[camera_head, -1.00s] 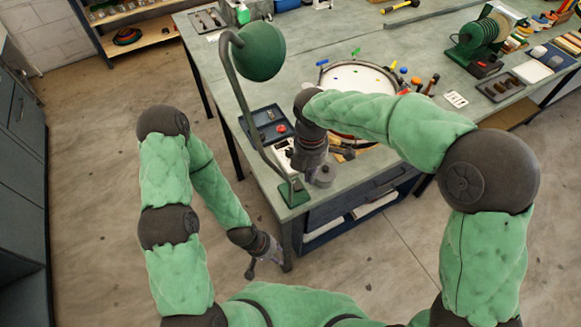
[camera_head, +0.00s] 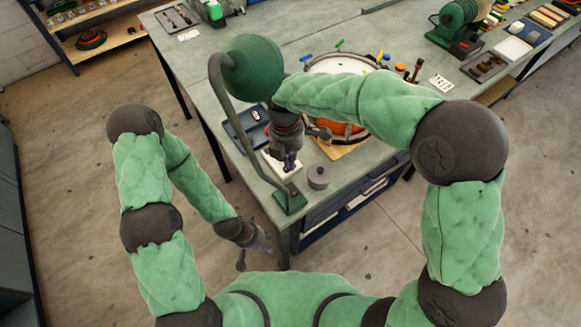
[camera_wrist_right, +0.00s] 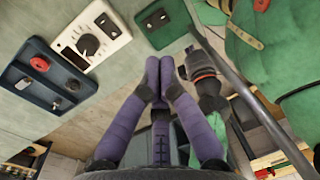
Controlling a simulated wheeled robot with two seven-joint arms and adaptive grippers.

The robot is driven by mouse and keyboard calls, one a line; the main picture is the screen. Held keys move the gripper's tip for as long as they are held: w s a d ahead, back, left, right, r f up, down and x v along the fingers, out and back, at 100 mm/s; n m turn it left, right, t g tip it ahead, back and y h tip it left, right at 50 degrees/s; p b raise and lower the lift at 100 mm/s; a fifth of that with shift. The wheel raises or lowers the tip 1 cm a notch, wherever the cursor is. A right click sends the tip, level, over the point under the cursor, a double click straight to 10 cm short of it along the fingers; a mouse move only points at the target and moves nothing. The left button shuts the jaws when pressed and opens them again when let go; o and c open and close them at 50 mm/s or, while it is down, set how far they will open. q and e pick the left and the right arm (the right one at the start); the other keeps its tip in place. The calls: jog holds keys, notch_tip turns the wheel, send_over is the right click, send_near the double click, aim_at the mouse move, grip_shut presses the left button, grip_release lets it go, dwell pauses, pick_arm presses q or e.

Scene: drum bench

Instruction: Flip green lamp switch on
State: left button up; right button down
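The green lamp (camera_head: 253,68) stands at the bench's near corner, with a curved grey pole and a green base (camera_head: 290,201). In the right wrist view the base (camera_wrist_right: 172,28) carries a small switch (camera_wrist_right: 158,18); I cannot tell its position. My right gripper (camera_head: 288,163) hangs over the white box beside the base. In the wrist view its purple fingers (camera_wrist_right: 160,78) are together, with nothing seen between them, apart from the base. My left gripper (camera_head: 262,243) is low in front of the bench, away from the lamp; its finger opening is unclear.
A white box with a dial (camera_wrist_right: 92,36) and a blue tray with knobs (camera_wrist_right: 42,78) lie close to the lamp base. A grey lidded can (camera_head: 318,176) stands to its right. A drum (camera_head: 345,66) is behind my right arm. The lamp pole rises close to the right gripper.

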aim_at(293, 192)
jog(key=f+b, duration=0.1)
jog(key=f, duration=0.3)
jog(key=f+b, duration=0.1)
jog(key=f, duration=0.3)
jog(key=s+d+f+b, duration=0.1)
jog(key=f, duration=0.3)
jog(key=shift+s+f+b, duration=0.1)
jog(key=shift+b, duration=0.2)
jog(key=shift+f, duration=0.1)
